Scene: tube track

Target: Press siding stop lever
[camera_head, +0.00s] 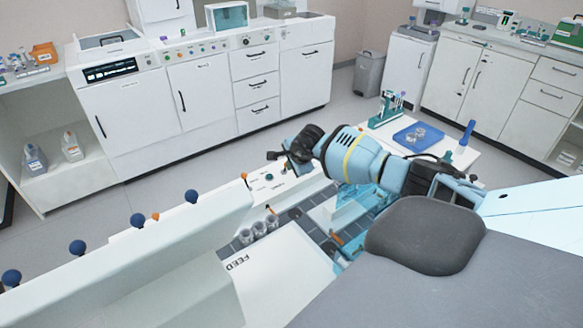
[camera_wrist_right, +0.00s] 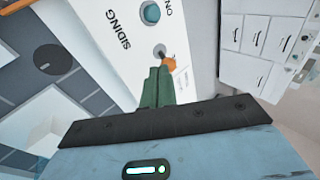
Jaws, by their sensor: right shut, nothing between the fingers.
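A white panel labelled SIDING (camera_wrist_right: 118,38) fills the upper middle of the right wrist view. It carries a teal button (camera_wrist_right: 151,12) beside the word ON. A small lever with an orange tip (camera_wrist_right: 169,65) stands on the panel past the button. My right gripper (camera_wrist_right: 158,72) is shut and empty, its green fingertips right at the lever's orange tip. I cannot tell whether they touch it. In the head view, my right gripper (camera_head: 287,168) is over the panel (camera_head: 312,184), and its wrist partly hides the area. My left gripper is not in view.
A long white wall with several blue knobs (camera_head: 137,220) runs along the left. Clear cups (camera_head: 259,229) stand by the FEED board (camera_head: 270,268). A blue tray (camera_head: 418,134) lies on a white surface beyond my arm. Open floor separates this from the back cabinets.

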